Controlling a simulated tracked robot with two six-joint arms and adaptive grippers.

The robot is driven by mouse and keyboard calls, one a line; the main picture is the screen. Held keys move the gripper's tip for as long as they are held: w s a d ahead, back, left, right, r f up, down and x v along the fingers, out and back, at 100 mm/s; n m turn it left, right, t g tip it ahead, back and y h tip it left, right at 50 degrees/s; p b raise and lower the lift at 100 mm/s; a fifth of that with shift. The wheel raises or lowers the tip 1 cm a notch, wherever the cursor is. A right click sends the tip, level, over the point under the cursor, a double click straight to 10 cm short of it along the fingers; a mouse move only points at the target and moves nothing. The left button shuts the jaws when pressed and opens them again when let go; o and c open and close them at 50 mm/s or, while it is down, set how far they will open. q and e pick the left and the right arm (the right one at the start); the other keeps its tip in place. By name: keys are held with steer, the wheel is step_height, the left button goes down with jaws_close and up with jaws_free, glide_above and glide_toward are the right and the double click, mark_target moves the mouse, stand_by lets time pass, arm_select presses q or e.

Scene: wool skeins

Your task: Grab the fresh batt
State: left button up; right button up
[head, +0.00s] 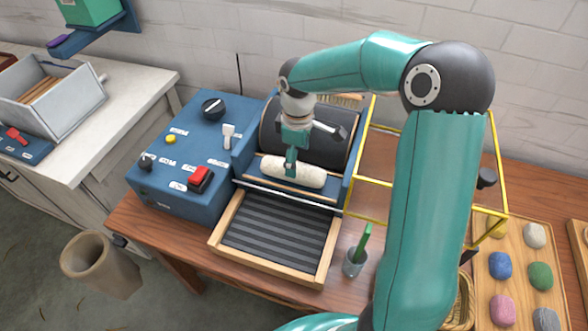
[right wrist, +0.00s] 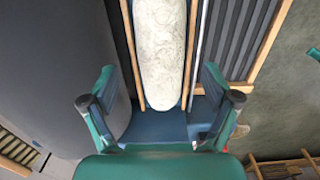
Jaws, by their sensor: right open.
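The fresh batt (head: 310,177) is a cream-white roll lying in the wooden-edged trough at the front of the blue carding machine (head: 179,188), below its dark drum (head: 333,143). My right gripper (head: 291,168) is over the batt's middle-left part, pointing down. In the right wrist view the batt (right wrist: 160,35) runs lengthwise ahead, and my right gripper (right wrist: 159,78) has its fingers spread wide to either side of the batt's line. My left gripper is not in view.
A ridged feed tray (head: 277,238) sits in front of the trough. A board with colored wool balls (head: 516,262) lies at the far right.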

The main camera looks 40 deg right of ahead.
mark_target(298, 166)
steer(key=shift+s+f+p, duration=0.1)
steer(key=shift+f+p, duration=0.5)
steer(key=shift+f, duration=2.05)
steer(key=c, duration=1)
steer(key=shift+c, duration=0.2)
steer(key=shift+r, duration=0.15)
